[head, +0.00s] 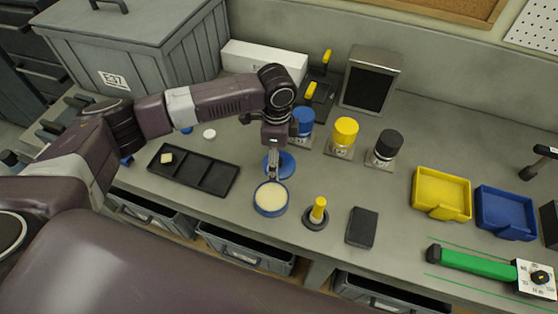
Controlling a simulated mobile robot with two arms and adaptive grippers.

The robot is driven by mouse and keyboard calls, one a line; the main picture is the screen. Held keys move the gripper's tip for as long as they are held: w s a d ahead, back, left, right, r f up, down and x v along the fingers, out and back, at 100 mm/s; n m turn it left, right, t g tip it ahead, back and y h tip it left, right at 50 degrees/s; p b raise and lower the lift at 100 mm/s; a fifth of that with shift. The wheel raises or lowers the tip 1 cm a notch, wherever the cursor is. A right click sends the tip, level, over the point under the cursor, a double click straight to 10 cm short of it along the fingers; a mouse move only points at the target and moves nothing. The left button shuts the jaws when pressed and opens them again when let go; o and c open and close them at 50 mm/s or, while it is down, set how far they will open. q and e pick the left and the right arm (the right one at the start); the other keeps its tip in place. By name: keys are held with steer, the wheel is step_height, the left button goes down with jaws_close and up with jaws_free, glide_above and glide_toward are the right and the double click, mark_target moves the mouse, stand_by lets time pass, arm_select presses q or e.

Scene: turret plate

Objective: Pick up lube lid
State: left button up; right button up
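A round blue lid (288,166) is on the grey workbench, just behind an open blue-rimmed tub (271,199) filled with cream-coloured lube. My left gripper (273,163) points down at the lid, with its fingers over the lid's left part in the picture. The fingers look close together, but they are small and seen from one side. I cannot tell whether they touch or grip the lid, or whether the lid lies flat on the bench. My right gripper is out of view.
A black compartment tray (205,172) lies left of the tub. A yellow-handled tool on a round base (317,212) and a dark block (361,228) stand right. Blue, yellow (345,131) and black-capped containers stand behind. Yellow and blue bins (505,212) are further right.

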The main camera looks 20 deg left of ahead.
arm_select(q)
steer(key=c, duration=0.9)
steer(key=shift+o, duration=0.2)
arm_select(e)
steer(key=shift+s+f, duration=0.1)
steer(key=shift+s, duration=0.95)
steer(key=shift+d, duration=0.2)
